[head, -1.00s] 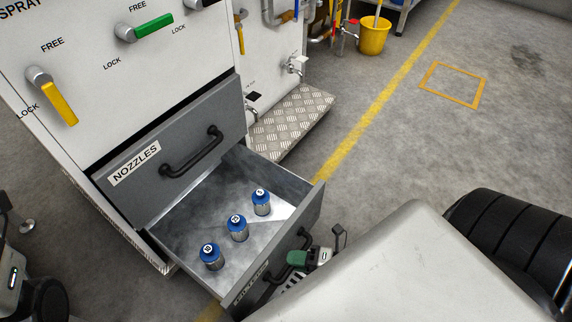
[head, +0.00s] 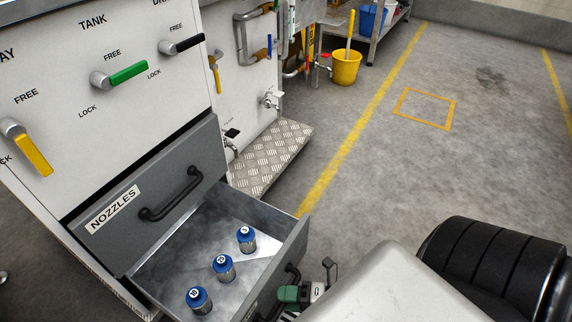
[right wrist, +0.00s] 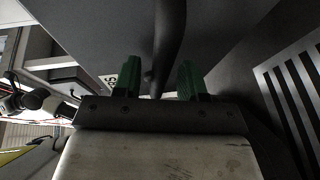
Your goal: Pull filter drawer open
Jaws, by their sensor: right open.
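The lower drawer (head: 160,275) of the white cabinet stands pulled out. Three blue-capped filters (head: 224,268) stand upright in it. Its black handle (head: 292,274) is on the front face, partly hidden at the picture's lower edge. My right gripper (head: 303,294) is at this handle. In the right wrist view, its green fingers (right wrist: 159,82) are apart, with the dark handle bar (right wrist: 170,45) running between them. I cannot tell if a finger touches it. The drawer's front label is largely hidden. My left gripper is not in view.
The shut NOZZLES drawer (head: 150,180) with its own handle is directly above. Yellow (head: 30,150), green (head: 120,75) and black levers (head: 183,45) stick out of the cabinet. A tread-plate step (head: 265,155) lies beyond the drawer. A yellow bucket (head: 345,69) stands farther back. Open floor lies to the right.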

